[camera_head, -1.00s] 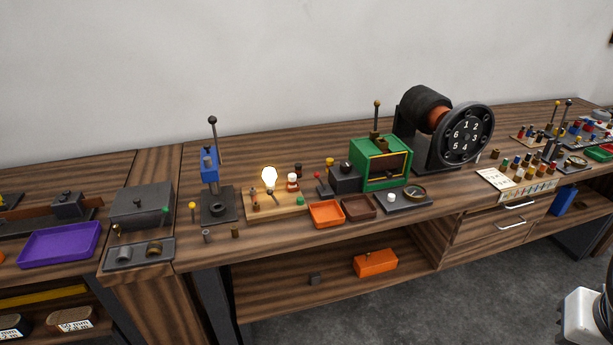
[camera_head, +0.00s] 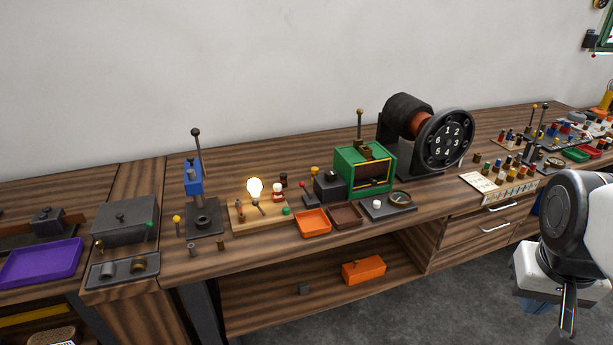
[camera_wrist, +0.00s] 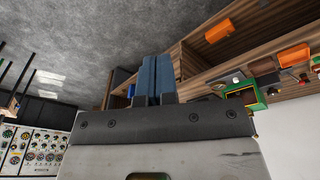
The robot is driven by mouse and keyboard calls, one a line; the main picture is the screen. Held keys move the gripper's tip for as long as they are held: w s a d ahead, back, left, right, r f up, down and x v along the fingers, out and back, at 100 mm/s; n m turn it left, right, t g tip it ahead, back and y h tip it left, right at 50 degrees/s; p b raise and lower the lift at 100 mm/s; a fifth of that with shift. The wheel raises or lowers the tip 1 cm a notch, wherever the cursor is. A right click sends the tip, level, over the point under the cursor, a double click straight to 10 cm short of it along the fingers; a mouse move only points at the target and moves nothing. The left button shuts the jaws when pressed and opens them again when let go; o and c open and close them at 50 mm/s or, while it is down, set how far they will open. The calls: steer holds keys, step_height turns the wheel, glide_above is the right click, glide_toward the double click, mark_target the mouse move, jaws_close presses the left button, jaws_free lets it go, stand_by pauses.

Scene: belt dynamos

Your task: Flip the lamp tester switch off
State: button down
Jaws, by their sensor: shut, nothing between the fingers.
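The lamp tester is a light wooden board (camera_head: 243,216) on the workbench in the head view. Its bulb (camera_head: 255,189) is lit. A small lever (camera_head: 261,209) sticks up in front of the bulb; its exact position is too small to tell. My gripper (camera_head: 566,335) hangs at the lower right of the head view, in front of the bench and far from the board. In the wrist view its two blue-grey fingers (camera_wrist: 154,78) are together with nothing between them. The lamp tester cannot be made out in the wrist view.
A blue press (camera_head: 194,180) stands left of the board. An orange tray (camera_head: 312,222), a brown tray (camera_head: 345,215), a green-framed box (camera_head: 364,170) and a black numbered wheel (camera_head: 447,140) lie to its right. The floor (camera_head: 450,300) before the bench is clear.

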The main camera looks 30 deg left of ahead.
mark_target(260, 208)
steer(key=w+a+f+n+h, duration=0.1)
steer(key=w+a+n, duration=0.1)
steer(key=w+a, duration=0.5)
steer(key=w+a+f+n, duration=0.1)
steer(key=w+a+n, duration=0.15)
steer(key=a, duration=0.85)
steer(key=w+a+f+n+h, duration=0.1)
steer(key=w+a+n, duration=0.1)
steer(key=w+a, duration=0.55)
steer(key=s+a+f+n, duration=0.2)
steer(key=a+n, duration=0.1)
steer(key=a, duration=1)
steer(key=s+a+f+n+t, duration=0.1)
steer(key=s+a+f+n, duration=0.1)
steer(key=a, duration=1.2)
steer(key=s+a+f+n+t, duration=0.1)
steer(key=a+n, duration=0.3)
steer(key=a, duration=1)
steer(key=shift+s+a+f+y, duration=0.3)
steer(key=shift+s+f, duration=0.35)
steer(key=shift+f, duration=0.25)
steer(key=shift+w+d+f, duration=0.1)
